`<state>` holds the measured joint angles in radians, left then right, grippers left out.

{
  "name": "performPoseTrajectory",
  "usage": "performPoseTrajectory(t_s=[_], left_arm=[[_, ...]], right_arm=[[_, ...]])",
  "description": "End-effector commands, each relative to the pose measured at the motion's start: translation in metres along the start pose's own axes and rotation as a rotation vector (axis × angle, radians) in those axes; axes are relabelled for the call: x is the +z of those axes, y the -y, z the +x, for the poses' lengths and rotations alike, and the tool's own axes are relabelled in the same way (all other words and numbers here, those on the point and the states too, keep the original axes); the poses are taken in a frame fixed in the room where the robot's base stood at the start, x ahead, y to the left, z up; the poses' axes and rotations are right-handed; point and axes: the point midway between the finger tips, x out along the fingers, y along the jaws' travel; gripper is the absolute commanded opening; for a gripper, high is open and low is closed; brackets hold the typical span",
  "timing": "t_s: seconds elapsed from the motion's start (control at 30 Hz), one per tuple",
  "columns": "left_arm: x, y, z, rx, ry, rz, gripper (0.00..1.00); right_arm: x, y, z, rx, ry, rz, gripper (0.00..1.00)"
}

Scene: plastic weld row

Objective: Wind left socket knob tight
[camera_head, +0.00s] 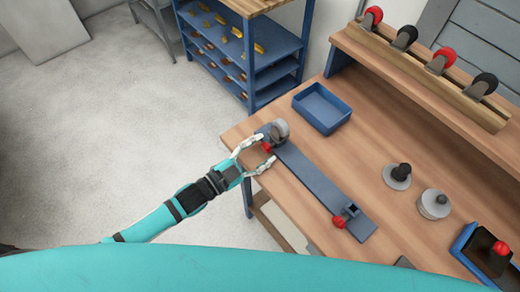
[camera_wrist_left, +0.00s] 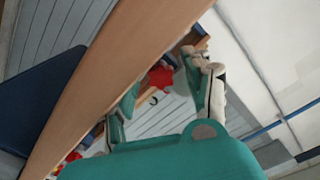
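A long blue-grey plate (camera_head: 315,183) lies on the wooden bench. At its far left end is a socket with a small red knob (camera_head: 267,148) on its near side and a grey round part (camera_head: 281,129) in it. My left gripper (camera_head: 262,153) is at this knob, its fingers spread to either side. In the left wrist view the red lobed knob (camera_wrist_left: 160,77) shows between the two separated fingers, with no clear contact. The plate's other socket (camera_head: 352,210) has its own red knob (camera_head: 338,222) and looks empty. My right gripper is not in view.
A blue tray (camera_head: 322,108) stands just behind the plate. A blue shelf (camera_head: 247,55) stands beyond the bench.

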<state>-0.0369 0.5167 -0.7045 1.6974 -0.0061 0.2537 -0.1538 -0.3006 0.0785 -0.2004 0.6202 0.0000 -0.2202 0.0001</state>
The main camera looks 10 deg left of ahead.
Motion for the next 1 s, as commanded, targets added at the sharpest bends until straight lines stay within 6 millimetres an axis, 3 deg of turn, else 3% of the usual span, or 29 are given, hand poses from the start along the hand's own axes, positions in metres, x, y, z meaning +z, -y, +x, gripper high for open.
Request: performPoseTrajectory(t_s=[0.27, 0.7, 1.0], left_arm=[[0.001, 0.000, -0.007, 0.000, 0.001, 0.000, 0.50], [0.001, -0.001, -0.093, 0.002, 0.004, 0.000, 0.50], [0.000, 0.000, -0.120, 0.000, 0.000, -0.001, 0.50]], right_arm=[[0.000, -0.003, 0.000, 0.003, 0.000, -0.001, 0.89], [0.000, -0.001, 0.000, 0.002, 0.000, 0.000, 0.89], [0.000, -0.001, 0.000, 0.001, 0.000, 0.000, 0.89]])
